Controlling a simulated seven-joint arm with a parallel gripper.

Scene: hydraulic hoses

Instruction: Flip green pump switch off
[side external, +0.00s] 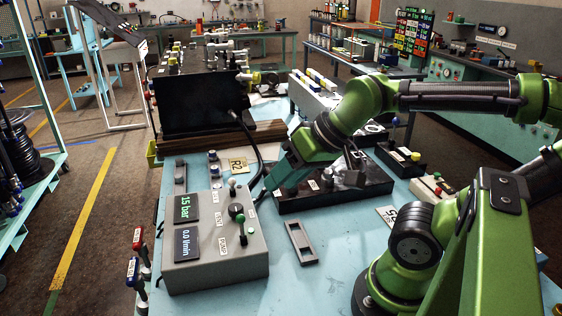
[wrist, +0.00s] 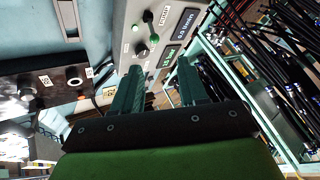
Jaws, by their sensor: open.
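A grey control box (side external: 230,268) stands on the blue table in the side view, and its face also shows at the top of the wrist view (wrist: 130,12). A green-knobbed switch (side external: 240,218) stands on the box beside a black round base; a green knob also shows in the wrist view (wrist: 148,16). A second, pale-tipped switch (side external: 232,183) is further back. My gripper (side external: 262,190) is just right of the box, apart from the green switch. In the wrist view its two dark green fingers (wrist: 160,68) are spread with nothing between them.
The box's displays read 15 bar (side external: 187,208) and 0.0 l/min (side external: 188,243). A black hose (side external: 252,140) runs down beside my gripper. A dark valve block (side external: 345,190) lies to the right. A grey frame (side external: 300,242) lies on clear table in front.

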